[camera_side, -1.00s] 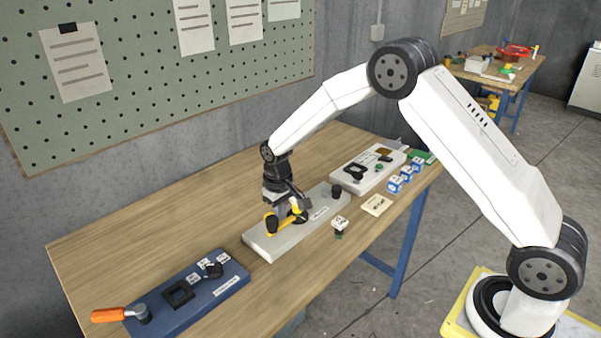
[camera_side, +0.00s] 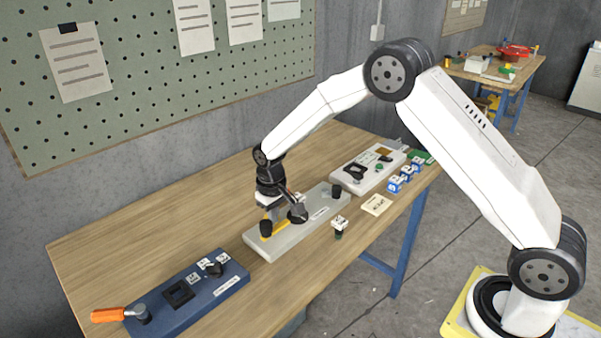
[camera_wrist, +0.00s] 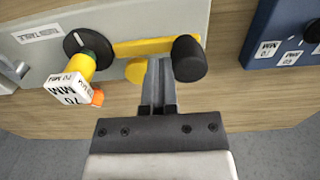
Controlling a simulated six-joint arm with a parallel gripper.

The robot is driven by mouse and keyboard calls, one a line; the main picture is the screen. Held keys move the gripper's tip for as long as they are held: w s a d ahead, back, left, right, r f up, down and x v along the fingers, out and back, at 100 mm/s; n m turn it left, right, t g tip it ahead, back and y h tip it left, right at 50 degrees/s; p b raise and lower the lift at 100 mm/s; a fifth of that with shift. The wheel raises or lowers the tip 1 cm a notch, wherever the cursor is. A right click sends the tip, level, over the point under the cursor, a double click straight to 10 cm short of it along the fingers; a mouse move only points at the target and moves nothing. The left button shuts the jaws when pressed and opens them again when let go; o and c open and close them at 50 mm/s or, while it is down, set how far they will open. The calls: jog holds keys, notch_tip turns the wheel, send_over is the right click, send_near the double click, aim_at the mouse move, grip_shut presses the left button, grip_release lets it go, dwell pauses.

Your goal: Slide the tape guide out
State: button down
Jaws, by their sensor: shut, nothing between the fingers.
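A yellow bar (camera_wrist: 150,46) runs along the grey board (camera_wrist: 50,38) from a black dial to a black cylindrical knob (camera_wrist: 189,58). It looks like the tape guide. In the side view the knob (camera_side: 266,228) stands at the bar's left end, and part of the yellow bar (camera_side: 280,232) shows beside it. A yellow disc (camera_wrist: 135,70) sits just below the bar in the wrist view. My gripper (camera_wrist: 160,72) is shut and empty, its tips beside the knob and near the disc; contact is unclear. In the side view my gripper (camera_side: 270,214) partly covers this area.
A white block marked 70 MM (camera_wrist: 68,88) stands by the black dial (camera_wrist: 88,42). A dark blue board (camera_side: 190,298) with an orange handle (camera_side: 108,315) lies left, a pale board (camera_side: 368,170) right. Bare wood (camera_side: 150,225) lies behind the blue board.

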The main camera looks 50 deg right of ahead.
aim_at(275, 229)
jog(key=shift+a, duration=0.65)
jog(key=shift+d, duration=0.2)
jog(key=shift+d, duration=0.55)
notch_tip(275, 229, up, 7)
dwell(1.3)
dwell(0.3)
jog(key=s+d+t, duration=0.1)
jog(key=s, duration=1)
jog(key=s+d+r+t, duration=0.1)
jog(key=s, duration=1.1)
jog(key=shift+d+r+t, duration=0.25)
jog(key=shift+d+t, duration=0.05)
jog(key=shift+d, duration=0.1)
